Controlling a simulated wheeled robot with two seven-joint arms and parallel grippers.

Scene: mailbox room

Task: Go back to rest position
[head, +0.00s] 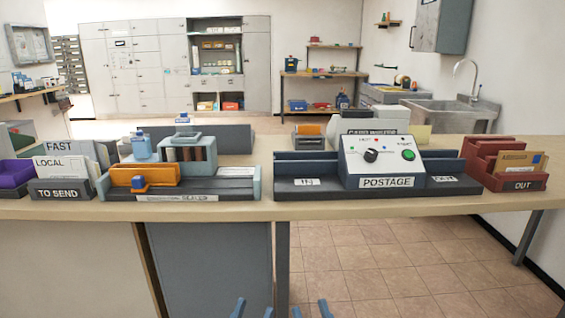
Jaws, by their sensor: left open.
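Only the blue fingertips of my two grippers show, at the bottom edge of the head view, low in front of the table. My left gripper (253,309) has its two fingertips apart with nothing seen between them. My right gripper (311,309) is beside it, its fingertips also apart and empty. Both are well clear of the table (240,210) and the things on it. The rest of both grippers and the arms is out of the picture.
On the table stand a TO SEND holder (60,190), an orange and grey sealing device (180,185), a POSTAGE machine (385,165) and a red OUT tray (480,165). Table legs (282,255) stand below. Tiled floor (400,270) is open at lower right.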

